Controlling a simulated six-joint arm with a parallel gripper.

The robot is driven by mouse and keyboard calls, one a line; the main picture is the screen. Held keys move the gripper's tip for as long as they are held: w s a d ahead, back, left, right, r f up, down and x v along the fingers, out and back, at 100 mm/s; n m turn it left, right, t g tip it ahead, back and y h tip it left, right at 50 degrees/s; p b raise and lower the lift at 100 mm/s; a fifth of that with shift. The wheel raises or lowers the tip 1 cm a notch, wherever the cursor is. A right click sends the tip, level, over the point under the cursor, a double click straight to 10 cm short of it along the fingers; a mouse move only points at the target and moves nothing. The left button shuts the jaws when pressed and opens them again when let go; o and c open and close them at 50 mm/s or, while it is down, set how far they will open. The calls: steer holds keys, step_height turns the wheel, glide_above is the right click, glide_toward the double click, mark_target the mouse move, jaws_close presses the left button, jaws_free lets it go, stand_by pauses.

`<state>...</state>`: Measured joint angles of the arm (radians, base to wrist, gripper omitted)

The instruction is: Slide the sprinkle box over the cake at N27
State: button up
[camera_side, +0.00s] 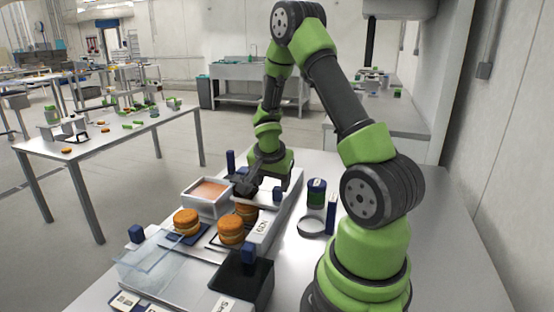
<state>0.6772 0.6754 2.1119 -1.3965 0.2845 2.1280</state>
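A white-walled open box with a flat orange-brown fill (208,192), which looks like the sprinkle box, sits at the back left of the work area. My gripper (243,187) points down-left beside the box's right wall. Its dark fingers are small here, and I cannot tell whether they touch the box or how wide they are. Orange filled cakes stand just in front: one at the left (187,222) on a dark blue mat, one in the middle (231,231), and one behind it (246,210), partly hidden. A white label (262,226) beside them is too small to read surely.
A clear panel (150,268) with a blue knob (136,233) lies front left. A black bin (243,283) with a blue knob stands front centre. A dark jar (316,192), a ring (312,227) and a blue-and-white upright piece (331,213) stand right.

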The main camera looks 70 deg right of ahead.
mark_target(276, 195)
steer(key=shift+s+a+f+g+y, duration=0.15)
steer(key=shift+s+a+f, duration=0.15)
steer(key=shift+f, duration=0.2)
steer(key=shift+s+a+f+g+y, duration=0.1)
steer(key=shift+s+a+f+y, duration=0.15)
steer(key=shift+f, duration=0.3)
steer(key=shift+s+a+f+g+y, duration=0.1)
steer(key=shift+s+a+f+g, duration=0.15)
steer(key=shift+f, duration=0.25)
steer(key=o, duration=0.5)
steer(key=shift+d+r, duration=0.1)
steer(key=shift+r, duration=3)
steer(key=shift+o, duration=0.2)
steer(key=shift+r, duration=0.45)
